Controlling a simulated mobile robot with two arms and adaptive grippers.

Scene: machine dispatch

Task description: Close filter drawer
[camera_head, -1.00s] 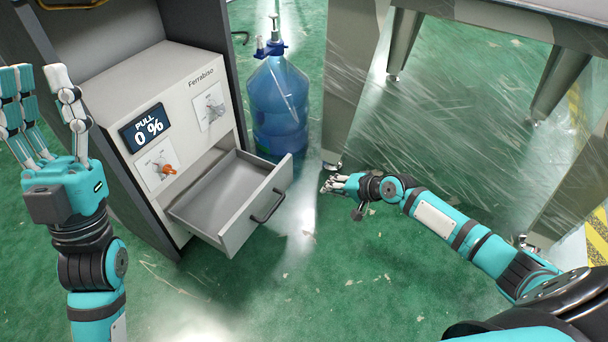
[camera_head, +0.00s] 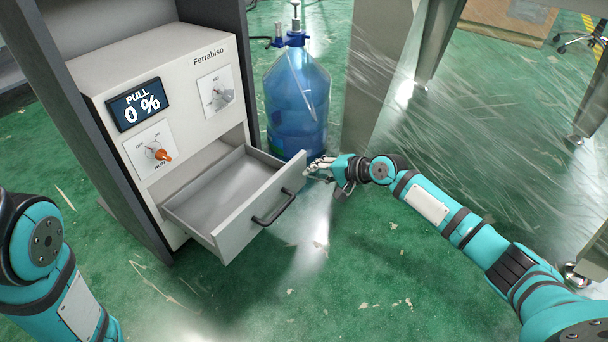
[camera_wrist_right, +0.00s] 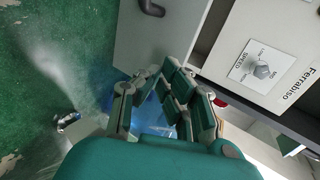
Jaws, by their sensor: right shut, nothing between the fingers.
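The filter drawer (camera_head: 262,215) of the white Ferrabiso machine (camera_head: 185,80) is pulled out and empty, with a dark handle (camera_head: 273,208) on its front. My right gripper (camera_head: 312,168) is shut and empty, close to the right end of the drawer front; I cannot tell whether it touches. In the right wrist view, the shut fingers (camera_wrist_right: 168,95) lie near the drawer front (camera_wrist_right: 150,45), with the handle (camera_wrist_right: 152,8) at the top. My left gripper is out of view; only part of my left arm shows at the lower left.
A blue water bottle (camera_head: 297,100) with a pump stands right of the machine, behind the drawer. A metal table leg (camera_head: 375,80) stands behind my right arm. The machine's dark frame (camera_head: 85,140) is at the left. Green floor in front of the drawer is clear.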

